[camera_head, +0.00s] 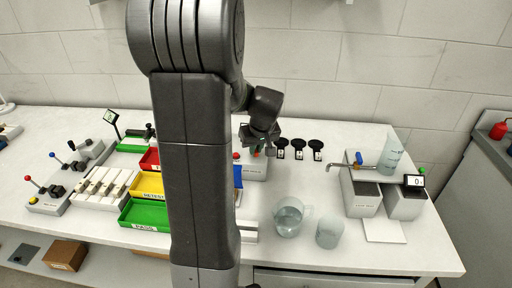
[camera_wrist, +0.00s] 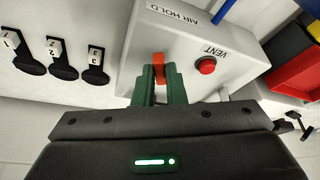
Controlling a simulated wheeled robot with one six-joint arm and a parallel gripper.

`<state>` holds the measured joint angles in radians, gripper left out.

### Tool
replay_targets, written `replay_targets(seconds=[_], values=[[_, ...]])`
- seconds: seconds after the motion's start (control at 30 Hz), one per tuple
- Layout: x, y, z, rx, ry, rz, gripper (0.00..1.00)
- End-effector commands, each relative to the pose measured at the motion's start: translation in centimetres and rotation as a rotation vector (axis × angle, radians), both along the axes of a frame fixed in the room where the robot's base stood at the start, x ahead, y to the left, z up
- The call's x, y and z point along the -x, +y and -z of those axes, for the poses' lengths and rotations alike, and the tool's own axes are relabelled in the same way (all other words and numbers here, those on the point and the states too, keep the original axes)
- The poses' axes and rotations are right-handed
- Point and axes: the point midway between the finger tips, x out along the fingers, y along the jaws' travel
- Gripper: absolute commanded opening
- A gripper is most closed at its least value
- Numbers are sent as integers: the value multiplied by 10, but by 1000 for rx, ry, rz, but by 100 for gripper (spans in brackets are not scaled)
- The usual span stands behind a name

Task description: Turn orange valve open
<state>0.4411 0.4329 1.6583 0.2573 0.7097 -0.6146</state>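The orange valve (camera_wrist: 158,66) is a small upright handle on a light grey box (camera_wrist: 140,45) labelled AIR HOLD and VENT. My gripper (camera_wrist: 159,72) has its green fingers close on both sides of the handle, with no clear gap, so it looks shut on it. The valve's base is hidden behind the fingers. In the head view, my gripper (camera_head: 262,150) is over the grey box (camera_head: 256,172) at the middle of the bench, and my arm hides part of that area.
A red button (camera_wrist: 206,65) sits beside the valve by VENT. Several black numbered hooks (camera_head: 299,150) are to the right in the head view. Coloured trays (camera_head: 146,184) are left of my arm.

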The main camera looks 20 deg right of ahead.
Motion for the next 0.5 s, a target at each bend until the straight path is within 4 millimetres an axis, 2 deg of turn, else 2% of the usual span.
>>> replay_targets(seconds=[0.23,0.5], values=[[0,1,0,1,1,32,0],[0,3,0,2,1,192,0]])
